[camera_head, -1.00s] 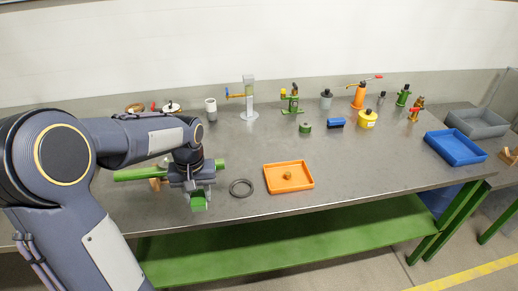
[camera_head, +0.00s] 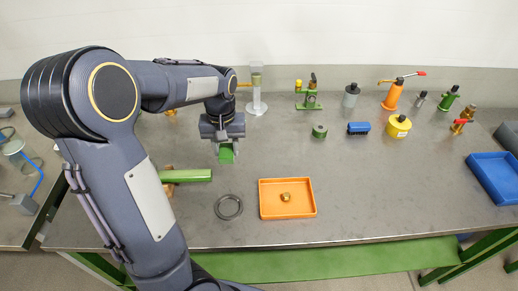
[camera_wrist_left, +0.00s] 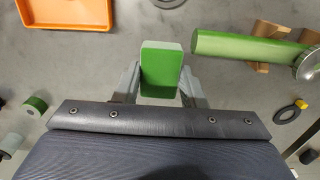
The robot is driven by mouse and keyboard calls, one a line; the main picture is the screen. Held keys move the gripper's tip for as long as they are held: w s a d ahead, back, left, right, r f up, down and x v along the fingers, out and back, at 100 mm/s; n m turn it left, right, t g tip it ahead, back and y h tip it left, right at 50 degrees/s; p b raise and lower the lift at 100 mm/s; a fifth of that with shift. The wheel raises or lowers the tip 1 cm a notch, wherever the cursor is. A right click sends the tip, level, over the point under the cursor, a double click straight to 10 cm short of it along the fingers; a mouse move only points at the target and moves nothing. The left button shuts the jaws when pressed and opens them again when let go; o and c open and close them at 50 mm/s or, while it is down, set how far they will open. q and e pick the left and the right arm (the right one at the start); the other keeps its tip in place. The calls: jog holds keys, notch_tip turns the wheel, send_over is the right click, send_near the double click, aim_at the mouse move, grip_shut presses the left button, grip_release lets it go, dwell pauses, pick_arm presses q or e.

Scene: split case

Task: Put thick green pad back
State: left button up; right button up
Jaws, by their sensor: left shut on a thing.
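My left gripper (camera_head: 226,143) is shut on the thick green pad (camera_head: 227,154) and holds it over the table. In the left wrist view the pad (camera_wrist_left: 161,71) is a block with a green face and pale grey-green edges, between the two fingers (camera_wrist_left: 160,82). A long green cylinder (camera_head: 190,175) lies in front of the gripper, on wooden supports, partly hidden by my arm. It also shows in the left wrist view (camera_wrist_left: 240,48), with a round metal disc at one end. The pad is apart from it. My right gripper is not in view.
A dark ring (camera_head: 229,207) and an orange tray (camera_head: 264,210) holding a small brass piece (camera_head: 286,197) are near the front. A metal stand (camera_head: 257,90), a green-based fixture (camera_head: 308,100), a blue brush (camera_head: 359,128) and several bottles stand behind. The blue tray (camera_head: 496,178) is far right.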

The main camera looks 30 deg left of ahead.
pick_arm(q)
jog(key=w+d+f+p, duration=0.1)
jog(key=w+f+p, duration=0.15)
jog(key=w, duration=0.45)
send_over(255, 160)
jog(key=f, duration=0.6)
jog(key=shift+s, duration=0.3)
jog(key=shift+w+f, duration=0.15)
notch_tip(255, 160, down, 3)
jog(key=shift+f+p, duration=0.1)
jog(key=shift+p, duration=0.25)
jog(key=shift+w+f, duration=0.1)
jog(key=shift+f, duration=0.15)
jog(key=o, duration=0.9)
